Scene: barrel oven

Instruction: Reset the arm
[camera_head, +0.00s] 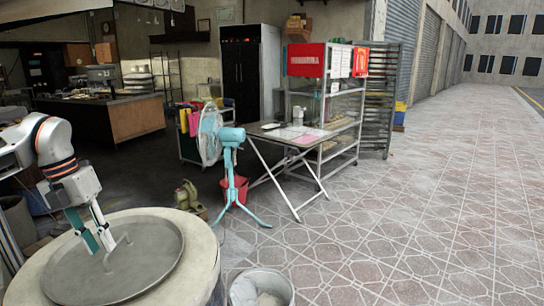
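My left gripper (98,247) hangs down over the barrel oven's round metal lid (160,250), with its two fingers spread apart. The lid lies flat on top of the pale barrel oven (200,262) at the lower left. A thin arched handle (125,240) stands up from the lid, close to the right fingertip. I cannot tell whether the finger touches it. Nothing is seen held between the fingers. My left arm (55,145) comes in from the left edge, bent downward. My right gripper is not in view.
A teal standing fan (231,137) and a folding table (285,133) stand beyond the oven. A bin (262,288) stands at the bottom, right of the oven. The tiled pavement (430,215) on the right is clear.

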